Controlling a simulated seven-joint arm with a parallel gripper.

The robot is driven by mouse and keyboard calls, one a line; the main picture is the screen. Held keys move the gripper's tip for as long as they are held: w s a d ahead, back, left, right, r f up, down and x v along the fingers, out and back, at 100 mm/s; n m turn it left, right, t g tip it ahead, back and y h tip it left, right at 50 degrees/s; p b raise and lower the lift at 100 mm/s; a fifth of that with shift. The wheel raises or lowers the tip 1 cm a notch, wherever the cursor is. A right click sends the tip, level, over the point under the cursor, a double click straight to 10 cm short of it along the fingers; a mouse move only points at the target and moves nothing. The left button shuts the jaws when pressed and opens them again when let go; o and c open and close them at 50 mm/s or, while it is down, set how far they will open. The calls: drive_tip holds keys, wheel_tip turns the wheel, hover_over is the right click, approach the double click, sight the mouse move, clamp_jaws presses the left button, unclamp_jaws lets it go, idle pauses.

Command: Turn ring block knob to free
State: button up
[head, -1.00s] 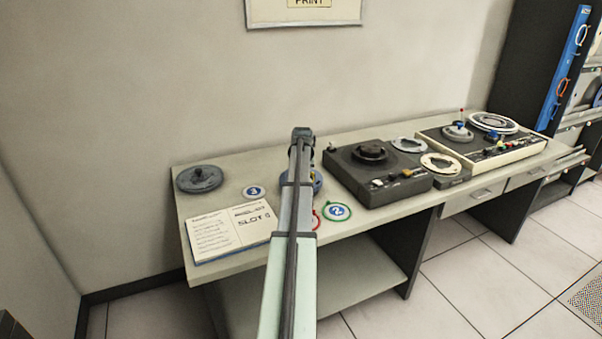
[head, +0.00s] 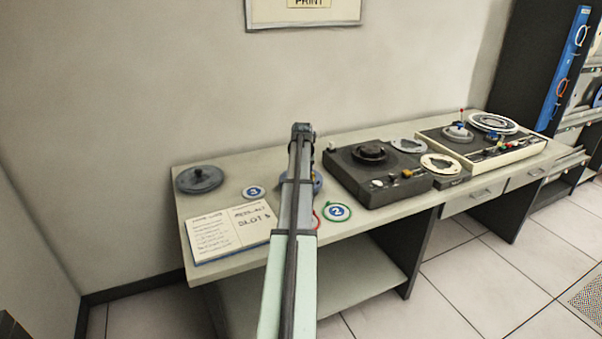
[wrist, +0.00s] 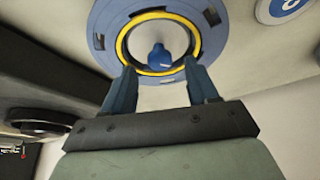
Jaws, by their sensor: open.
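In the wrist view the ring block (wrist: 112,20) is a round blue block with dark slots and a yellow inner ring (wrist: 124,42). A blue knob (wrist: 160,55) stands at its centre. My gripper (wrist: 160,78) is open, with its two blue fingers apart at the near edge of the ring block. The knob shows between and beyond the fingertips, and I see no finger closed on it. In the head view my arm hides most of the ring block (head: 318,183), and the gripper's fingers cannot be made out there.
A dark machine (head: 345,187) stands right of my arm, and a cream machine (head: 520,149) farther right. An open booklet (head: 215,246), a grey disc (head: 199,179) and numbered discs marked 3 (head: 253,192) and 2 (head: 337,211) lie on the desk (head: 190,212).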

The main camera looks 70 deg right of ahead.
drive_tip(key=v, duration=1.1)
drive_tip(key=shift+r, duration=0.2)
drive_tip(key=shift+a, duration=0.15)
